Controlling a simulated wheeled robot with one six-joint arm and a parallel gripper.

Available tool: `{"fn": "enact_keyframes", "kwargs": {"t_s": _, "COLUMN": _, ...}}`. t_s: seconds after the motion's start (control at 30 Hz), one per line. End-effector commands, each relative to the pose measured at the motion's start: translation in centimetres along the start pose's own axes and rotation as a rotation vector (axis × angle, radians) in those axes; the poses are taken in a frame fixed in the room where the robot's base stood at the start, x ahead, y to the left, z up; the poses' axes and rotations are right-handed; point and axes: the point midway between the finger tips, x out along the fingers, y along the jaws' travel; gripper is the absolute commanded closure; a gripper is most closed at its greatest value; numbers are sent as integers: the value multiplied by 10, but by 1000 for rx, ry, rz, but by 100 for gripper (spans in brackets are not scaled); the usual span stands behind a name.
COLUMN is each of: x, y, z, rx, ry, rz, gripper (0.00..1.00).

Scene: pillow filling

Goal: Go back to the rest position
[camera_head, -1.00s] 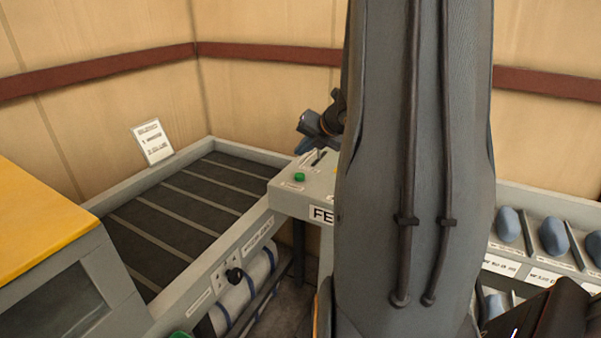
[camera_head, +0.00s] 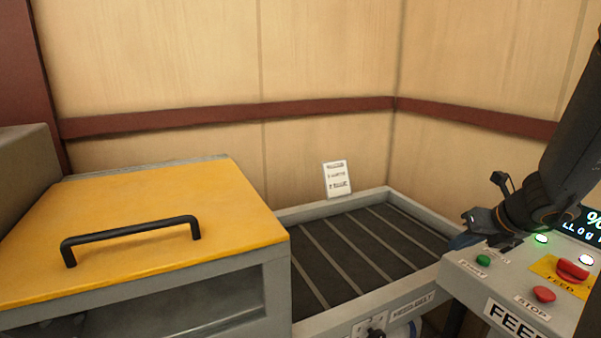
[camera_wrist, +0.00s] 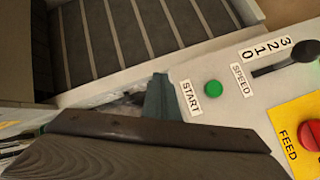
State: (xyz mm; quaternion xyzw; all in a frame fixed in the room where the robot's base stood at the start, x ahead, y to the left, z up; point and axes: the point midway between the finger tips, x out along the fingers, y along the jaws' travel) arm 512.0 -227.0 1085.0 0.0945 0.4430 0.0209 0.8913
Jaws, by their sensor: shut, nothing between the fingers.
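My gripper (camera_head: 466,238) is at the right in the head view, over the left edge of the grey control panel (camera_head: 468,276). It is shut and holds nothing. In the wrist view my gripper (camera_wrist: 158,98) reaches up from the bottom, its fingertips to the left of the START label. The panel carries a green START button (camera_wrist: 213,88), which also shows in the head view (camera_head: 483,260). A speed slider (camera_wrist: 285,61) lies further right. A red button (camera_wrist: 310,135) on a yellow FEED plate is at the wrist view's right edge.
A slatted dark conveyor bed (camera_head: 350,250) with a grey rim lies left of the panel. A yellow lid (camera_head: 150,225) with a black handle (camera_head: 130,232) covers the grey box at left. A white sign (camera_head: 337,179) stands at the back. A STOP button (camera_head: 544,294) is on the panel.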

Motion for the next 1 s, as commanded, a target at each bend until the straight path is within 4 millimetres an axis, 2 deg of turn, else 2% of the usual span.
{"fn": "enact_keyframes", "kwargs": {"t_s": 0.03, "x": 11, "y": 34, "z": -16, "rx": -237, "ry": 58, "rz": 41, "gripper": 100}}
{"fn": "enact_keyframes", "kwargs": {"t_s": 0.1, "x": 19, "y": 72, "z": -40, "rx": -580, "ry": 129, "rz": 101, "gripper": 100}}
{"fn": "enact_keyframes", "kwargs": {"t_s": 0.2, "x": 24, "y": 115, "z": -77, "rx": -1072, "ry": 210, "rz": 203, "gripper": 100}}
{"fn": "enact_keyframes", "kwargs": {"t_s": 0.3, "x": 24, "y": 149, "z": -113, "rx": -1566, "ry": 263, "rz": 323, "gripper": 100}}
{"fn": "enact_keyframes", "kwargs": {"t_s": 0.4, "x": 22, "y": 172, "z": -146, "rx": -2051, "ry": 290, "rz": 459, "gripper": 100}}
{"fn": "enact_keyframes", "kwargs": {"t_s": 0.5, "x": 19, "y": 187, "z": -171, "rx": -2481, "ry": 292, "rz": 594, "gripper": 100}}
{"fn": "enact_keyframes", "kwargs": {"t_s": 0.6, "x": 16, "y": 195, "z": -187, "rx": -2808, "ry": 279, "rz": 709, "gripper": 100}}
{"fn": "enact_keyframes", "kwargs": {"t_s": 0.7, "x": 14, "y": 199, "z": -196, "rx": -3018, "ry": 263, "rz": 790, "gripper": 100}}
{"fn": "enact_keyframes", "kwargs": {"t_s": 0.73, "x": 14, "y": 200, "z": -198, "rx": 2996, "ry": -253, "rz": -790, "gripper": 100}}
{"fn": "enact_keyframes", "kwargs": {"t_s": 0.83, "x": 13, "y": 200, "z": -201, "rx": 2924, "ry": -236, "rz": -781, "gripper": 100}}
{"fn": "enact_keyframes", "kwargs": {"t_s": 1.0, "x": 13, "y": 200, "z": -201, "rx": 2924, "ry": -236, "rz": -781, "gripper": 100}}
